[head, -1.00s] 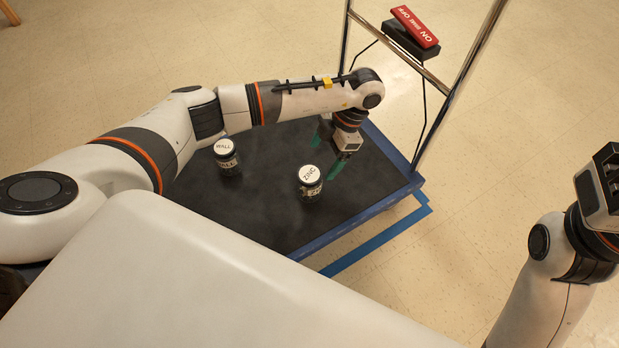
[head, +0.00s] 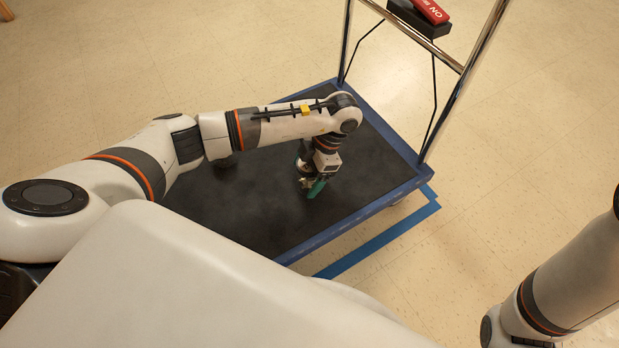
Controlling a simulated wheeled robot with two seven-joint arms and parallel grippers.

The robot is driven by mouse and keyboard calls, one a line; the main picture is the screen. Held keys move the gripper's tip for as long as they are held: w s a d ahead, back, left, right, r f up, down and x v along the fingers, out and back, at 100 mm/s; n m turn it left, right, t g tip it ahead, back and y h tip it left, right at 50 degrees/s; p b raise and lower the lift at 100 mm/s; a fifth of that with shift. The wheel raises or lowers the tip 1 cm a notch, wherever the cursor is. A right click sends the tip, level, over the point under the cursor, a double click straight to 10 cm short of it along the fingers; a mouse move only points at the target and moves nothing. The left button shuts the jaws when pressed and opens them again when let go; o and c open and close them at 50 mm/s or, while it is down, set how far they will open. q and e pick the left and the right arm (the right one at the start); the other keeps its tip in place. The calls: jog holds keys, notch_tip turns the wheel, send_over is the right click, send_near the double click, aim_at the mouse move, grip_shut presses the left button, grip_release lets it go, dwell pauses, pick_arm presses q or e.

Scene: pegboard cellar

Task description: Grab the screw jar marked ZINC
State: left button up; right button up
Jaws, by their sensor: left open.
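My left gripper (head: 311,175) points down over the middle right of the black cart deck. Its green-tipped fingers are open. The ZINC jar (head: 304,182) is almost wholly hidden by this gripper; only a small pale and dark piece shows at the fingers, and its label cannot be read. I cannot tell whether the fingers touch it. My right gripper is out of the picture; only part of that arm shows at the lower right.
The other jar, WALL, is mostly covered by my left arm; its dark lower part (head: 228,161) shows below the forearm. The cart deck (head: 245,215) has a blue rim and a chrome handle frame (head: 462,75) at right. Blue tape (head: 385,245) marks the floor.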

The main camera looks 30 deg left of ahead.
pick_arm(q)
jog(key=c, duration=1.3)
